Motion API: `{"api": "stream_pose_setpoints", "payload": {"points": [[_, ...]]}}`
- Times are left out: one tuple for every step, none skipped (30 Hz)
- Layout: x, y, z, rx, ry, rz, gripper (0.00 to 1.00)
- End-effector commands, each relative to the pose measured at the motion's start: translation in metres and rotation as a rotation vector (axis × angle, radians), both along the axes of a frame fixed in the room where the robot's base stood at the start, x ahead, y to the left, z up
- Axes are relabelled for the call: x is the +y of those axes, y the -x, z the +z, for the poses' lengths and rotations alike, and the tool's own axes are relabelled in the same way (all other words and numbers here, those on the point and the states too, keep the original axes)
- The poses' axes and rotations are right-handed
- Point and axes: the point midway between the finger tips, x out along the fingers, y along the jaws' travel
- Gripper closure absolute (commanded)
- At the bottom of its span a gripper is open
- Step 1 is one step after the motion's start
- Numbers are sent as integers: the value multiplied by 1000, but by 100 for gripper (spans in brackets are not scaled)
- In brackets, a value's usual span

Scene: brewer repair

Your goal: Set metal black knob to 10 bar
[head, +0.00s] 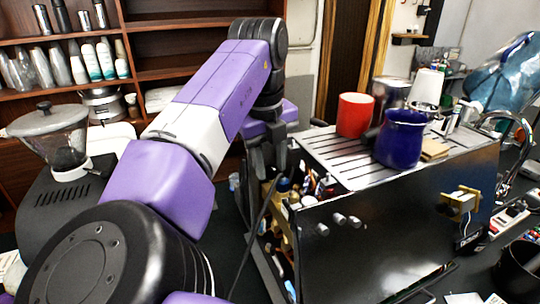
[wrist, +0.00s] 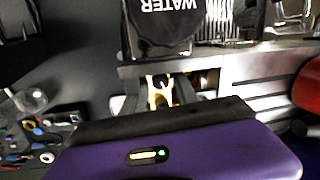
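The black brewer (head: 400,235) stands on the dark counter at the right of the head view. My gripper (head: 268,160) is at the brewer's back left corner, away from these knobs. Its fingers are dark and partly hidden, so their opening is unclear. In the wrist view my purple gripper housing fills the bottom, and no knob on the front panel shows.
A red mug (head: 355,115) and a blue mug (head: 403,138) stand on the brewer's slatted top. A grinder (head: 55,140) stands at the left. A black part marked WATER (wrist: 163,25) shows in the wrist view.

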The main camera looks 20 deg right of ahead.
Motion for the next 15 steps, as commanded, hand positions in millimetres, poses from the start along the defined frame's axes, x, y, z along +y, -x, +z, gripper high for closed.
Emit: {"api": "stream_pose_setpoints", "payload": {"points": [[0,0,0,0,0,0,65],[0,0,0,0,0,0,65],[0,0,0,0,0,0,65],[0,0,0,0,0,0,65],[0,0,0,0,0,0,66],[0,0,0,0,0,0,74],[0,0,0,0,0,0,80],[0,0,0,0,0,0,86],[0,0,0,0,0,0,94],[0,0,0,0,0,0,100],[0,0,0,0,0,0,100],[0,0,0,0,0,0,100],[0,0,0,0,0,0,100],[0,0,0,0,0,2,100],[0,0,1,1,0,11,100]]}}
